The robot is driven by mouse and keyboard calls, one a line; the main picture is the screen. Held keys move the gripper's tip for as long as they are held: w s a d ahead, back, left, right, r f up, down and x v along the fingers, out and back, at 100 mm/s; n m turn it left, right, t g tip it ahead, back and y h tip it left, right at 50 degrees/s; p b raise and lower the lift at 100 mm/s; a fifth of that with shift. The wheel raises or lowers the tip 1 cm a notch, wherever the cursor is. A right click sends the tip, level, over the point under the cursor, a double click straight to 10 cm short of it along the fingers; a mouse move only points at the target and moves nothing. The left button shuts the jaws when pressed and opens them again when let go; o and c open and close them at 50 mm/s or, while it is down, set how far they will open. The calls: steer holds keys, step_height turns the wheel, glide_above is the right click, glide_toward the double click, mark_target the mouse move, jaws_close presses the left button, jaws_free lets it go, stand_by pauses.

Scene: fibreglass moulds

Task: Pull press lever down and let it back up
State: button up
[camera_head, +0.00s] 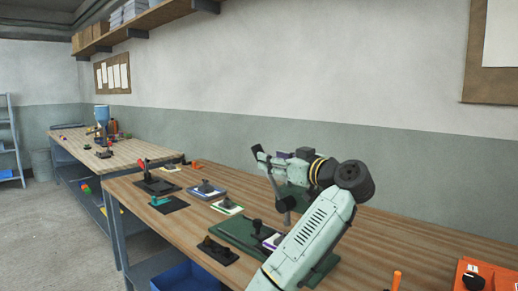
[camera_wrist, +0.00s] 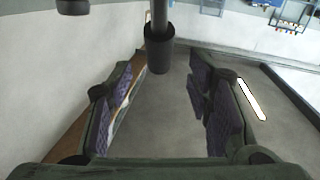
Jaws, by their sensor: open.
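The press stands on the long wooden bench in the head view, with a dark green base plate (camera_head: 228,232) and a green body partly hidden behind my arm. Its lever appears as a thin grey rod (camera_head: 276,186) rising to the left toward my gripper (camera_head: 270,156). In the wrist view a dark cylindrical handle (camera_wrist: 160,52) on a grey shaft comes in from the top, between the lines of the two fingers. My gripper's purple-padded fingers (camera_wrist: 165,100) are wide apart, with clear space on both sides of the handle. I cannot tell how deep the handle lies between them.
Small fixtures on dark and pale plates, among them a red-handled clamp (camera_head: 145,168), sit on the bench left of the press. An orange-red box (camera_head: 480,278) is at the near right. A blue bin (camera_head: 185,277) is below the bench. A second bench (camera_head: 125,147) stands farther left.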

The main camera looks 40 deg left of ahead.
mark_target(261, 150)
steer(key=p+x, duration=0.1)
steer(key=x, duration=0.2)
steer(key=p+x, duration=0.1)
steer(key=x, duration=0.1)
steer(key=shift+a+r, duration=0.2)
steer(key=shift+a, duration=0.25)
steer(key=shift+w+a+f, duration=0.1)
steer(key=shift+w+a, duration=0.15)
steer(key=shift+a, duration=0.25)
steer(key=shift+c, duration=0.5)
jaws_close()
